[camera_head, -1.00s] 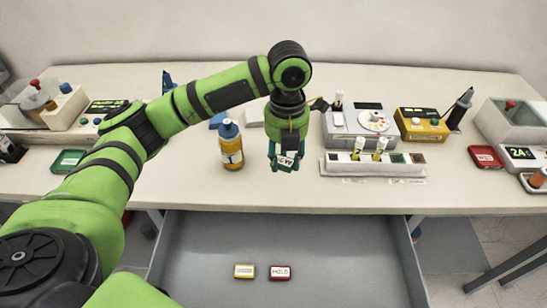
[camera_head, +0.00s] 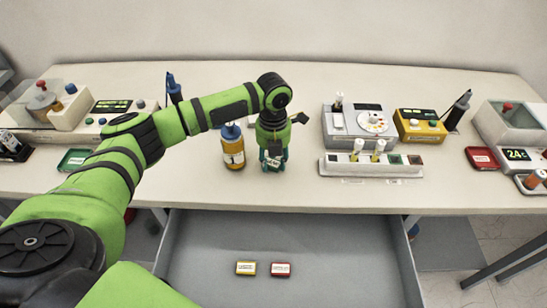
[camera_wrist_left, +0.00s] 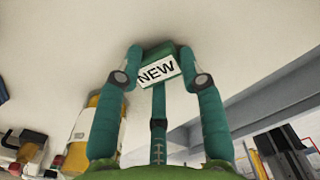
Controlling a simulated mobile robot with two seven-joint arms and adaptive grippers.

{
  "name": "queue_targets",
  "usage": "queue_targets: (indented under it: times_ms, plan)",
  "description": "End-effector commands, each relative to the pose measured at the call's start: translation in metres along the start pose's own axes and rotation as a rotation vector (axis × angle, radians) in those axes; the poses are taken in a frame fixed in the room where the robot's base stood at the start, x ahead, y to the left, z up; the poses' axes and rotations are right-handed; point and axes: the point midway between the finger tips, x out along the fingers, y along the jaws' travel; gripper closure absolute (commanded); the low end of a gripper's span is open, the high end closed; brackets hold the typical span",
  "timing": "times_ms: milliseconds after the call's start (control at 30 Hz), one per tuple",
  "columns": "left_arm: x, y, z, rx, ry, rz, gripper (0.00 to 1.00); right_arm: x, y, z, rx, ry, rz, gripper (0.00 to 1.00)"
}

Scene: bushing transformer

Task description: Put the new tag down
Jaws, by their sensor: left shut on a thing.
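My left gripper (camera_head: 273,167) is shut on the new tag, low over the table (camera_head: 300,198) just right of the yellow bottle. In the left wrist view the tag (camera_wrist_left: 157,70) is a white plate reading NEW on a green block, between the two green fingertips (camera_wrist_left: 160,65). In the head view the fingers mostly cover the tag, and I cannot tell whether it touches the table. My right gripper is not in view.
The yellow bottle (camera_head: 233,152) with a blue cap stands close left of the gripper. A white rack with vials (camera_head: 370,168) is to the right. Below the table edge, an open grey drawer (camera_head: 330,240) holds a yellow tag (camera_head: 245,268) and a red tag (camera_head: 281,269).

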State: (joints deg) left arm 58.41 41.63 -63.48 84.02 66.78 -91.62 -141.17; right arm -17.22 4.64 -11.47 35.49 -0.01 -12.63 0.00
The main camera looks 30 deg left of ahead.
Motion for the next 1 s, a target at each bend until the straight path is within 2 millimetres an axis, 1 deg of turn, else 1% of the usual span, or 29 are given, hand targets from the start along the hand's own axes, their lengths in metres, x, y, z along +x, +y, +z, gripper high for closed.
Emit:
queue_targets:
  times_ms: [167,200,233,533,667,767,1000]
  plan:
    - [0.003,-0.001,0.0,0.0,0.0,-0.001,0.78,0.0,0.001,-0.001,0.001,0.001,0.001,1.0]
    - [0.003,0.0,0.0,0.0,0.0,-0.001,0.49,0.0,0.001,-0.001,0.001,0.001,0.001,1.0]
    - [0.003,0.0,0.0,0.0,0.0,-0.001,0.37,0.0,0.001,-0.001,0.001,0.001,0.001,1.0]
    - [0.002,0.0,0.0,0.0,0.0,-0.001,0.37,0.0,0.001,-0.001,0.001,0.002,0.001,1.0]
    - [-0.003,0.0,0.0,0.0,-0.001,-0.001,0.37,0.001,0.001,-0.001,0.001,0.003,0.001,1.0]
    - [-0.016,-0.001,0.001,0.0,-0.003,-0.002,0.37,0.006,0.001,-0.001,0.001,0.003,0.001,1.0]
    - [-0.067,-0.001,0.002,0.001,-0.006,-0.003,0.37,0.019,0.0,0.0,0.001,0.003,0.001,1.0]
